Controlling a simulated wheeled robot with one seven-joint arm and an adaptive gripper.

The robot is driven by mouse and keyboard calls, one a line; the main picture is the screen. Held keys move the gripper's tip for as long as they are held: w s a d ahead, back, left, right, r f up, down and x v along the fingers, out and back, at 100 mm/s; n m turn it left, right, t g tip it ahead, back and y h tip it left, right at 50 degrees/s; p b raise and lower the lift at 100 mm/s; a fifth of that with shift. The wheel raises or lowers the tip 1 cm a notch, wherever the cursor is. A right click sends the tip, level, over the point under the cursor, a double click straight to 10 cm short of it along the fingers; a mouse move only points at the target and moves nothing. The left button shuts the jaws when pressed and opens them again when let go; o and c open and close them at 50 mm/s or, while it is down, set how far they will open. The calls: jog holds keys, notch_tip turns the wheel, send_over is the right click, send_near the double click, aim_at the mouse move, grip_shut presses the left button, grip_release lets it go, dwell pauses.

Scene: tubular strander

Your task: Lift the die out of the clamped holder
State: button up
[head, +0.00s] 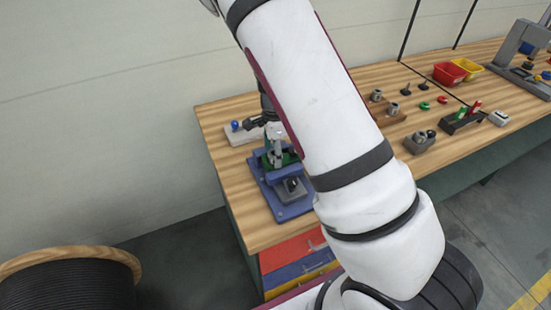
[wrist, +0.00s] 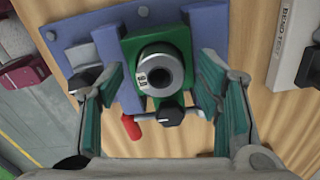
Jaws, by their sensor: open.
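The die (wrist: 158,72) is a grey metal cylinder with a dark bore and a small printed label, seen end-on in the wrist view. It sits in a green holder (wrist: 132,48) held at a blue clamp fixture (wrist: 217,30). In the head view the blue fixture (head: 290,208) stands near the bench's left end; my arm partly covers that area. My gripper (wrist: 160,80) is open, its teal-padded fingers on the left and right of the die and holder, with a visible gap to the die. Whether the pads touch the holder is unclear.
A red-tipped lever (wrist: 131,127) and black knob (wrist: 170,117) are just below the holder. A white "BEND TEST" block (wrist: 295,40) lies to the right. In the head view, a red bin (head: 449,73), a yellow bin (head: 467,68) and small parts occupy the bench's right side.

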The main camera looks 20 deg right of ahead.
jog(key=shift+f, duration=0.2)
grip_shut()
jog(key=shift+w+r, duration=0.1)
jog(key=shift+r, duration=0.05)
